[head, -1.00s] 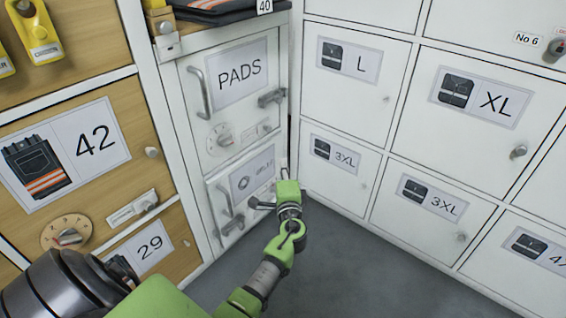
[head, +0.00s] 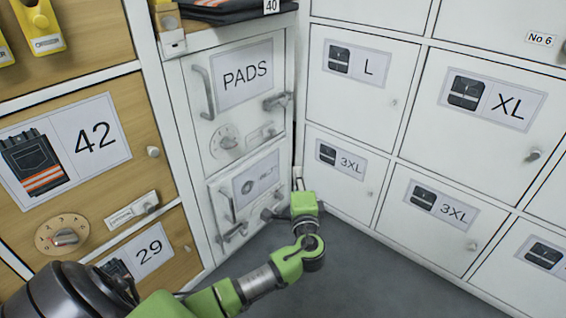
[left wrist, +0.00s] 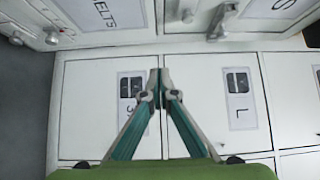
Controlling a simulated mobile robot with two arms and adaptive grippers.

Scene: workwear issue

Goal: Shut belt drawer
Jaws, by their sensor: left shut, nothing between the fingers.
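The belt drawer (head: 225,192) is the low white front under the PADS front, with a belt label (head: 258,179) and a handle at its left. Its front looks about level with the PADS front; I cannot tell whether a small gap remains. Its BELTS label also shows at the top left of the left wrist view (left wrist: 97,13). My left gripper (head: 298,182) is just right of the belt drawer, by the corner with the white lockers. In the left wrist view its fingertips (left wrist: 158,75) meet with nothing between them. My right gripper is not in view.
White lockers (head: 365,110) marked L, XL and 3XL stand close on the right. The PADS front (head: 222,112) with its handle and dial is above the belt drawer. Wooden drawers (head: 85,215) marked 42 and 29 are at the left. Grey floor (head: 365,275) lies open below.

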